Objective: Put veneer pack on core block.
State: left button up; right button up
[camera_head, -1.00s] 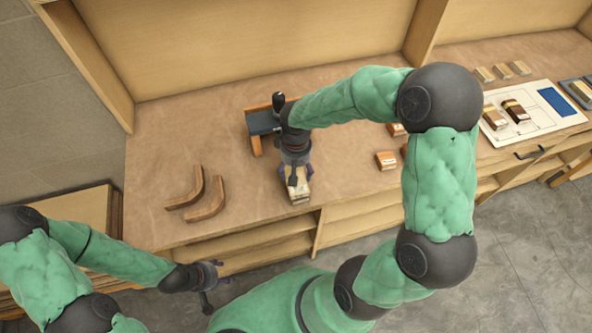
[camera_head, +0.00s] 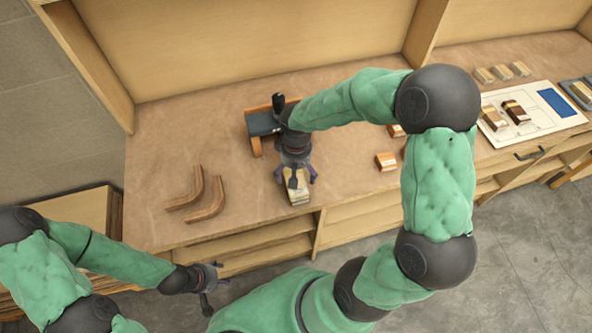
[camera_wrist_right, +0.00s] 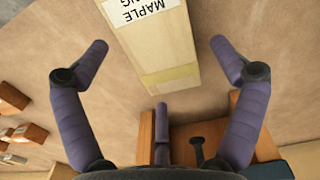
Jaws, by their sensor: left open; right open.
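A pale layered wood block with a white label (camera_head: 299,196) lies on the bench near its front edge. In the right wrist view its label reads MAPLE (camera_wrist_right: 143,10), and a yellowish band crosses its near end. I cannot tell whether it is one piece or a pack lying on a core block. My right gripper (camera_head: 296,179) is just above it, fingers spread. In the right wrist view the open fingertips (camera_wrist_right: 160,45) stand apart on either side of the block, with gaps. My left gripper (camera_head: 210,279) is open and empty, low in front of the bench.
A wooden stand with a dark top (camera_head: 261,123) is behind the right gripper. Two curved brown pieces (camera_head: 207,199) lie to the left. Small blocks (camera_head: 386,161) lie to the right, and a white board (camera_head: 545,121) with blocks lies further right.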

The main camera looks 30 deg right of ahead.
notch_tip(320, 180, up, 12)
jog(key=p, duration=0.2)
dwell(0.4)
